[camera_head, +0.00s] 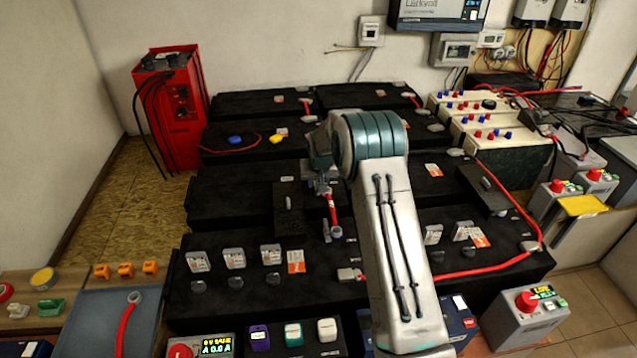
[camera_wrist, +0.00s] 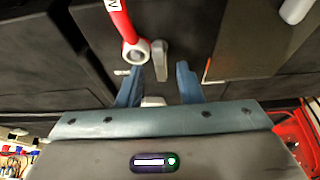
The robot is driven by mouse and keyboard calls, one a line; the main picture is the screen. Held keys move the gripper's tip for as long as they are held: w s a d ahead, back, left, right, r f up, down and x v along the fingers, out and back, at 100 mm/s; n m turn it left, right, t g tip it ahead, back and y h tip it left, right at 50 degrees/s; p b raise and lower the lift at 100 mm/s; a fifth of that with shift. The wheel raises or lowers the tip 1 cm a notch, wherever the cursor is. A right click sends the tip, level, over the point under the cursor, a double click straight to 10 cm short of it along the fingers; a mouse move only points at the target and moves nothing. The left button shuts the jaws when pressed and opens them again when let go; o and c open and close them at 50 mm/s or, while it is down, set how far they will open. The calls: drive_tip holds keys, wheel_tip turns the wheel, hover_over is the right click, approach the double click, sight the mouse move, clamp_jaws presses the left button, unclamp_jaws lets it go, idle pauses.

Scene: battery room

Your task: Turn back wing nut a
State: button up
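My gripper (camera_head: 322,184) is low over the middle of the black battery rows in the head view. In the wrist view its two blue-grey fingers (camera_wrist: 158,72) are apart, with a visible gap between them. A small grey upright tab (camera_wrist: 161,58), which looks like a wing nut, stands at the gap between the fingertips, with no clear contact. I cannot read a letter on it. Beside it is the grey ring lug (camera_wrist: 136,52) of a red cable (camera_wrist: 119,18). In the head view the cable (camera_head: 332,209) runs from under my gripper toward a nearer lug; my gripper hides the tab there.
A black box with a grey lever (camera_head: 288,203) stands just left of my gripper, and the lever also shows in the wrist view (camera_wrist: 294,11). Another such box (camera_head: 487,190) is at the right. A red charger (camera_head: 172,108) stands at the back left. Clear floor lies left of the batteries.

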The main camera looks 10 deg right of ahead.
drive_tip(key=shift+x, duration=0.85)
clamp_jaws()
